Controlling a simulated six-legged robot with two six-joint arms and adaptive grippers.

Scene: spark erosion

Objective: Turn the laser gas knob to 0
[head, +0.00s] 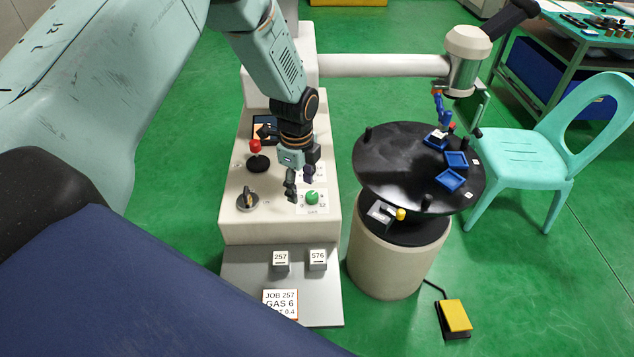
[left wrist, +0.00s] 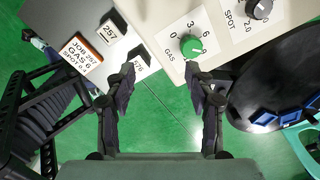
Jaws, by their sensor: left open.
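The green gas knob (head: 312,197) sits on a white dial plate on the front right of the white machine's sloping panel. In the left wrist view the knob (left wrist: 191,46) is ringed by the figures 0, 3, 6 and 9, with "GAS" beside it; I cannot tell where its pointer stands. My left gripper (head: 300,187) is open and empty, close to the knob and to its left in the head view. In the left wrist view the gripper (left wrist: 159,74) has its fingers spread, with the knob beyond the right fingertip. My right gripper is not in view.
A black SPOT knob (left wrist: 259,8) is near the gas knob. A red-topped lever (head: 255,147) and a grey rotary switch (head: 248,201) stand left. A card (head: 281,302) reads "JOB 257, GAS 6". A round black table (head: 390,160) with blue trays is to the right.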

